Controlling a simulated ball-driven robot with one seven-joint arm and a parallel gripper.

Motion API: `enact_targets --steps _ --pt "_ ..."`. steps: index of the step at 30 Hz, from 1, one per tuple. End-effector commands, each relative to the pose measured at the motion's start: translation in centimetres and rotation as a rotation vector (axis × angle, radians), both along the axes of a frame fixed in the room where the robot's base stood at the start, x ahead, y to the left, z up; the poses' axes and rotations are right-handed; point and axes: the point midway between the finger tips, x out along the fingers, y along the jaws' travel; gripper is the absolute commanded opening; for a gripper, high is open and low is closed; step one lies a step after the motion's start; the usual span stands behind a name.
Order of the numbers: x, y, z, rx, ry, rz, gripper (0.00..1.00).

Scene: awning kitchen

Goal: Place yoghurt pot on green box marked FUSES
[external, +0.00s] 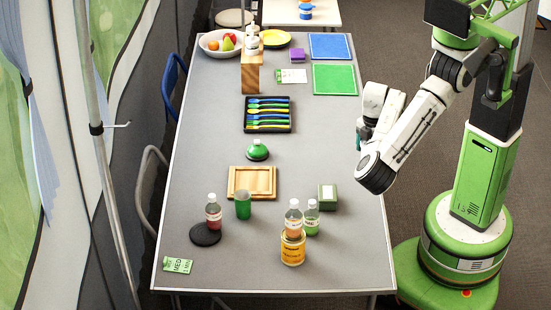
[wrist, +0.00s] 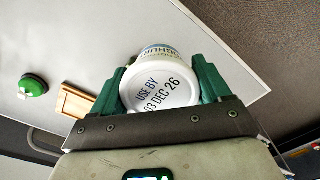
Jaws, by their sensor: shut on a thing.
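My gripper (wrist: 163,82) is shut on the yoghurt pot (wrist: 160,90) in the wrist view. The pot's white lid faces the camera and reads "USE BY 03 DEC 26". A green finger lies on each side of it. In the external view my gripper (external: 358,133) is at the table's right edge, mostly behind my wrist, and I cannot make out the pot there. A small dark green box (external: 328,197) with a pale label on top stands on the right part of the table, nearer the camera than my gripper. Its lettering is too small to read.
Two bottles, one on a yellow tin (external: 293,251) and one beside it (external: 312,218), stand close to the green box. A wooden tray (external: 233,194), green cup (external: 243,204) and green dome (external: 257,150) lie further left. The table (external: 320,120) is clear between cutlery tray (external: 247,115) and gripper.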

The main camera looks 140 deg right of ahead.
Motion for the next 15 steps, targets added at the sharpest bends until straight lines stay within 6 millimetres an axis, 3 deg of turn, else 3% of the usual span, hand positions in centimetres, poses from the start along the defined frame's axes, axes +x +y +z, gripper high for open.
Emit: enact_targets --steps 4,15 --pt "0.1 -0.2 -0.5 -0.001 -0.002 -0.021 0.42" --pt "3.9 -2.8 -2.9 -0.002 -0.004 -0.018 0.42"
